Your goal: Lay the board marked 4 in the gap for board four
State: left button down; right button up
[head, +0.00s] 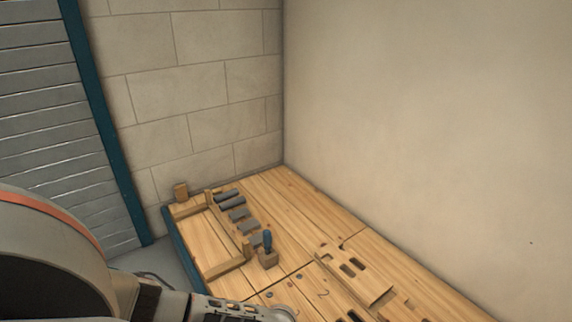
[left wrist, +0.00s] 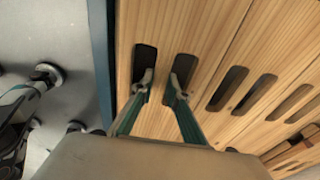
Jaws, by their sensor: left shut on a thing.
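My left gripper (left wrist: 162,88) is shut on the strip of wood between two dark slots of a wooden board (left wrist: 165,30), one finger in each slot. No number shows on this board in the left wrist view, so I cannot tell whether it is board 4. In the head view my left arm comes in at the bottom left, and its fingertips are hidden or out of frame. A floor board (head: 322,281) bears a small dark mark that looks like a 2. I cannot make out the gap for board four. My right gripper is not in view.
A slotted board (head: 352,264) lies at lower right. Walls close off the back and right.

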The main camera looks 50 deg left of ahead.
pick_arm(q)
jog(key=shift+f, duration=0.15)
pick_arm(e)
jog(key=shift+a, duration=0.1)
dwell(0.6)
pick_arm(q)
jog(key=c, duration=1.9)
grip_release()
